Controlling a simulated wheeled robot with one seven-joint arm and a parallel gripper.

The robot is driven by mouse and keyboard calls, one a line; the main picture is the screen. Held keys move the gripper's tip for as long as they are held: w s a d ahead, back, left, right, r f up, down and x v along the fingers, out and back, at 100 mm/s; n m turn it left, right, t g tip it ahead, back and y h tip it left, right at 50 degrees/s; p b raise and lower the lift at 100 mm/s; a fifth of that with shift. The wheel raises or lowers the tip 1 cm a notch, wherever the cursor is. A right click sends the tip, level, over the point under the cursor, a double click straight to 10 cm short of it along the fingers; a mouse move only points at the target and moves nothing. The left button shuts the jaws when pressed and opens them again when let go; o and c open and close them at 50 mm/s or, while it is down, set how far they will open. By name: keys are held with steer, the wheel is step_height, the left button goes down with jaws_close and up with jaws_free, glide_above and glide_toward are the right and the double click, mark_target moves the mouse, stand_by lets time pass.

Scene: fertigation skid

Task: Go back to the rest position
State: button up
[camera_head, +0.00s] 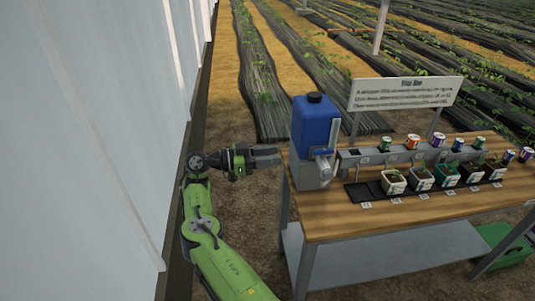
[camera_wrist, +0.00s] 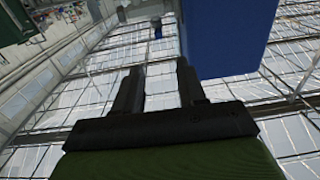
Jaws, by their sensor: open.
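My gripper (camera_head: 266,157) is at the end of my green arm, to the left of the wooden bench and pointing right towards it. In the wrist view my gripper (camera_wrist: 160,88) has its two dark fingers apart with nothing between them. A blue tank (camera_head: 314,125) with a black cap stands on the bench's left end, just right of the fingers in the head view. The blue tank also fills the upper right of the wrist view (camera_wrist: 225,35). I cannot tell the exact gap between the fingers and the tank's stand.
A white wall (camera_head: 95,100) runs along the left, close to my arm. The wooden bench (camera_head: 420,210) holds several potted seedlings and a rail with several coloured cans. A sign (camera_head: 405,92) stands behind it. Bare ground lies between wall and bench.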

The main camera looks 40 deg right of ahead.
steer(key=shift+w+a, duration=0.2)
steer(key=shift+a, duration=0.2)
